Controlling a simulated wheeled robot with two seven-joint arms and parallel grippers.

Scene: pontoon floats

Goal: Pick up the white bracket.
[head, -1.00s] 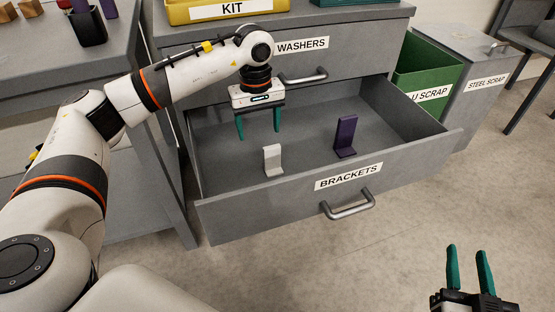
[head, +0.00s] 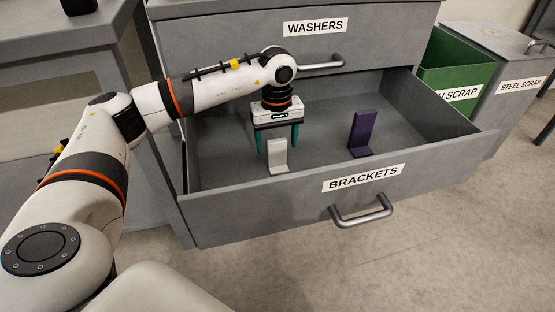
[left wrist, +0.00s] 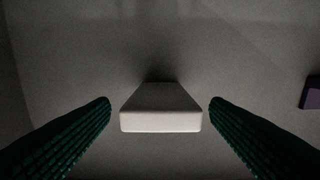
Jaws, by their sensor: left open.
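The white bracket (head: 278,157) stands upright in the open drawer labelled BRACKETS, toward its left side. My left gripper (head: 277,145) is open and points down, low in the drawer, with its green fingers close behind or around the bracket's upright part. In the left wrist view, the white bracket (left wrist: 161,108) lies between the two open fingers (left wrist: 160,112), with a gap on each side. My right gripper is out of view.
A purple bracket (head: 362,134) stands to the right in the same drawer (head: 410,138). The closed WASHERS drawer (head: 385,35) is above. The drawer's front wall with its handle (head: 362,211) is nearest me. A green scrap bin (head: 455,66) stands at the right.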

